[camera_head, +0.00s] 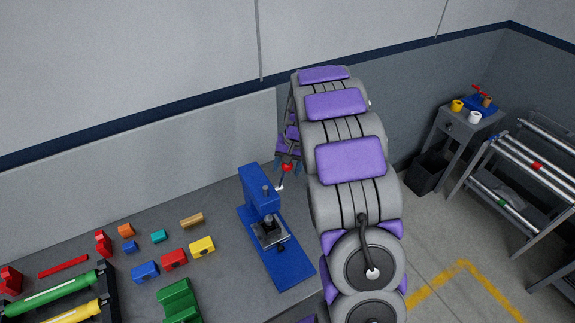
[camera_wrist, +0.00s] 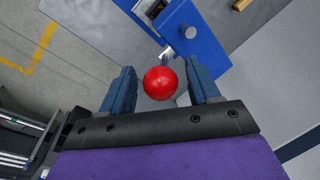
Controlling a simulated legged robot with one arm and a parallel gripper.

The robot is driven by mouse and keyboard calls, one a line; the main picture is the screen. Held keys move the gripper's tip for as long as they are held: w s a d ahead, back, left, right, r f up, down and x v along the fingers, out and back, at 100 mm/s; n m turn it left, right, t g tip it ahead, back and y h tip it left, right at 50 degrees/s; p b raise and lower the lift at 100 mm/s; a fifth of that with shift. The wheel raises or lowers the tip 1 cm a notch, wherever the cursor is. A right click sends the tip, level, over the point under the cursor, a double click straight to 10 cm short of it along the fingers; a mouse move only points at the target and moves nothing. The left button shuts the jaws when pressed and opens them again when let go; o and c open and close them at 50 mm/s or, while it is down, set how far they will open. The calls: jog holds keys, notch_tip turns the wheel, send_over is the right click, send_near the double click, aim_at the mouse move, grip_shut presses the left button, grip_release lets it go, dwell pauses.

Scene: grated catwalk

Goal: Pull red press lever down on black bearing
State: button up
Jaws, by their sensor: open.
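The red press lever knob (camera_wrist: 160,83) sits between the two fingers of my gripper (camera_wrist: 162,85) in the wrist view, with a gap on each side. My gripper is open. In the head view the red lever knob (camera_head: 288,167) shows partly at the right of the blue press (camera_head: 262,187), close to my gripper (camera_head: 286,163), which my arm partly hides. The lever's metal rod runs from the knob to the press. The black bearing (camera_head: 268,224) appears under the press head, on the small press plate (camera_head: 270,236). The press (camera_wrist: 190,32) also shows in the wrist view.
The grey bench (camera_head: 225,280) holds several coloured blocks, a red bar (camera_head: 63,266), a green V-shaped block (camera_head: 179,302) and a black rack with green and yellow tubes (camera_head: 55,295) left of the press. A side table (camera_head: 449,125) and a pipe rack (camera_head: 540,180) stand at the right.

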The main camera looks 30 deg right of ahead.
jog(key=shift+a+f, duration=0.1)
jog(key=shift+a, duration=0.1)
jog(key=shift+d, duration=0.2)
jog(key=c, duration=0.5)
grip_shut()
